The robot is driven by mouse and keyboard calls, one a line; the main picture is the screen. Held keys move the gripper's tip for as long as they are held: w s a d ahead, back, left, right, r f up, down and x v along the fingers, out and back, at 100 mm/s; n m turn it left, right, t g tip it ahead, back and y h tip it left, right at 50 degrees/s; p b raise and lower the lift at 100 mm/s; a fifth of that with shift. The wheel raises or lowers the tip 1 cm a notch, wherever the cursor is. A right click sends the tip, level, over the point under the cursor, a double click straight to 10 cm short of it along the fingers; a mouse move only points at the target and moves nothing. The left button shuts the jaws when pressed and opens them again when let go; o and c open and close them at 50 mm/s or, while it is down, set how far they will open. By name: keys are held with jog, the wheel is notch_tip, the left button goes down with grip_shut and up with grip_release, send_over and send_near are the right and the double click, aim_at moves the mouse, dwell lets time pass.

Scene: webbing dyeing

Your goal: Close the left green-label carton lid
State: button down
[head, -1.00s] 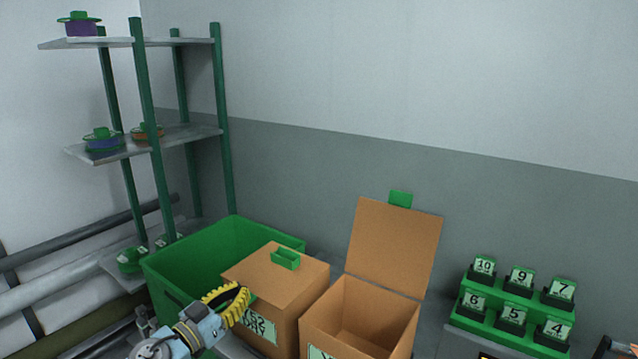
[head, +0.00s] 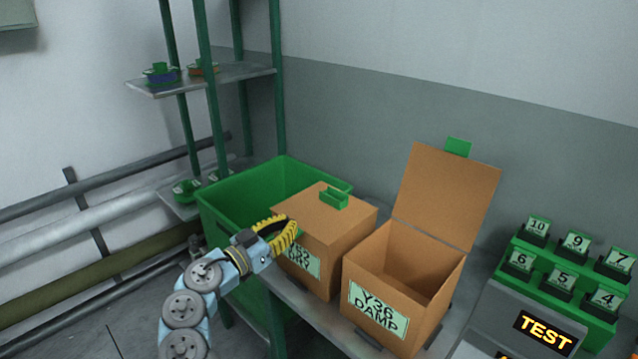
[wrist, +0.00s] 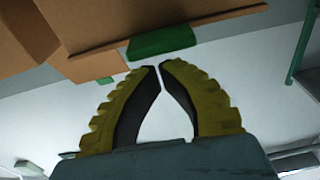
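The left carton (head: 308,276) is brown with a green-tinted label partly hidden by my gripper. Its lid (head: 300,206) lies flat over the top, with a green handle (head: 334,199) on it. My gripper (head: 294,230) is at the carton's front left, just below the lid's edge in the head view; contact cannot be told. In the wrist view its yellow ridged fingers (wrist: 160,65) nearly meet at the tips, with nothing held between them. A green piece (wrist: 162,41) and brown carton board (wrist: 110,60) show beyond the fingertips.
The right carton (head: 378,308), labelled Y36 DAMP, stands close by with its lid (head: 447,192) raised. A green bin (head: 225,217) is behind and left of the left carton. A green numbered-card stand (head: 555,278) and a TEST display (head: 543,329) are at right.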

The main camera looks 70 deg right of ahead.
notch_tip(320, 180, up, 3)
jog(key=w+a+f+p, duration=0.2)
jog(key=w+a+f, duration=0.1)
jog(key=a, duration=0.5)
jog(key=shift+w+a+f, duration=0.25)
jog(key=shift+w+f, duration=0.05)
jog(key=shift+w, duration=0.25)
